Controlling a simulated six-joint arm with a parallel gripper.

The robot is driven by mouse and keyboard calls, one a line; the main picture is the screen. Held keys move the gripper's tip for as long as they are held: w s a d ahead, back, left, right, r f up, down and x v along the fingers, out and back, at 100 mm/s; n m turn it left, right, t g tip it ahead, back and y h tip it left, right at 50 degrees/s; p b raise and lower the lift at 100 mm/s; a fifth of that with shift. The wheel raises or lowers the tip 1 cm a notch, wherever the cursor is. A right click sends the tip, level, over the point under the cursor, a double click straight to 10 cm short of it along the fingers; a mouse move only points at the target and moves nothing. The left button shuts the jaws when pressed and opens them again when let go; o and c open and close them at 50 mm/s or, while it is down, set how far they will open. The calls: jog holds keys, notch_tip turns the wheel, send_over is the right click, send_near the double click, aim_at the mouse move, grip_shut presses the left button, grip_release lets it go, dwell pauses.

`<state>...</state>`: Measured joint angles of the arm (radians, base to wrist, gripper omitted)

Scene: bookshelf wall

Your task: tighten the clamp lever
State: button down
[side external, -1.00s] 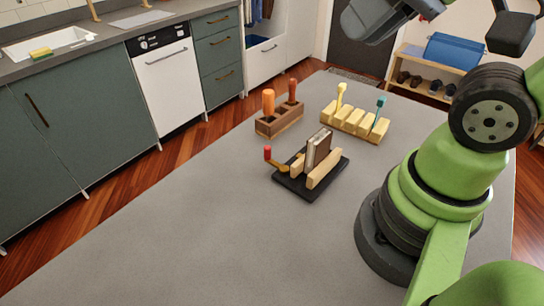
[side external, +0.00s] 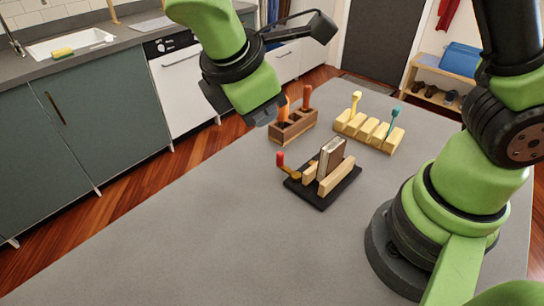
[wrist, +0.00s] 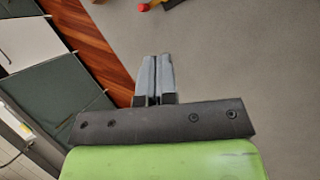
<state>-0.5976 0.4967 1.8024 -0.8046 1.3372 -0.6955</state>
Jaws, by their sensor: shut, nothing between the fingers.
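The clamp stands on a black base (side external: 318,204) on the grey table. Two pale wooden jaws (side external: 343,176) flank an upright brown-and-white block (side external: 331,157). Its lever (side external: 286,168) has a red tip and sticks up at the left end. In the wrist view the red tip (wrist: 143,6) shows at the top edge; most of the clamp is out of frame. My gripper (wrist: 156,57) is shut and empty, its fingers together. In the side view my gripper (side external: 266,112) is above the table, up and left of the lever and apart from it.
A brown wooden holder (side external: 292,131) with orange-handled tools stands behind the clamp. A yellow slotted rack (side external: 367,132) with a yellow and a teal tool is at back right. The table's near left is clear.

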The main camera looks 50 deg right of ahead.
aim_at(278, 159)
jog(key=w+a+f+n+t+h, duration=0.1)
jog(key=a+f+n+h, duration=0.3)
jog(key=f+n, duration=0.3)
jog(key=shift+a+f+t, duration=0.4)
jog(key=shift+a+f, duration=0.05)
jog(key=shift+f, duration=0.5)
jog(key=shift+w, duration=0.1)
jog(key=x, duration=1)
jog(key=shift+d, duration=0.15)
jog(key=d, duration=0.3)
jog(key=shift+w, duration=0.3)
jog(key=shift+d, duration=0.35)
